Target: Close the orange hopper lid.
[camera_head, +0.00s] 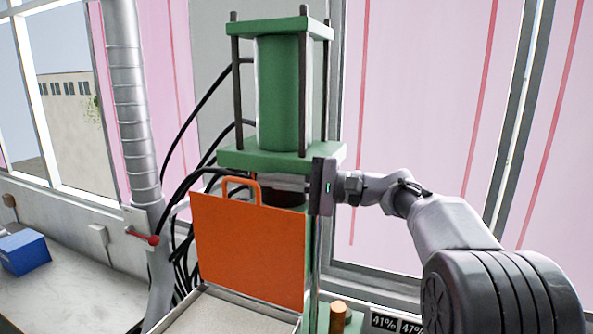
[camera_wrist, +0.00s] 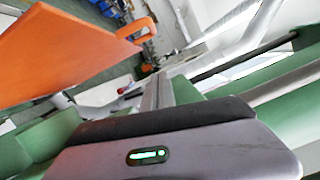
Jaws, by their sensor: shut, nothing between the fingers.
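The orange hopper lid (camera_head: 247,248) stands raised, close to upright, at the back of the pale open hopper (camera_head: 222,316) in the head view. Its loop handle (camera_head: 228,184) is at the top edge. The lid also shows in the wrist view, as a tilted orange panel (camera_wrist: 65,50) at the upper left. My gripper (camera_head: 292,183) is at the lid's upper right corner, level with the handle, in front of the press. In the wrist view the fingers (camera_wrist: 158,90) are together and empty, to the right of the lid. I cannot tell whether they touch it.
The green press (camera_head: 285,95) with dark rods rises behind the lid. Black hoses and a silver duct (camera_head: 130,100) are at its left. A blue box (camera_head: 23,252) lies on the left bench. An orange-brown cylinder (camera_head: 338,318) stands right of the hopper.

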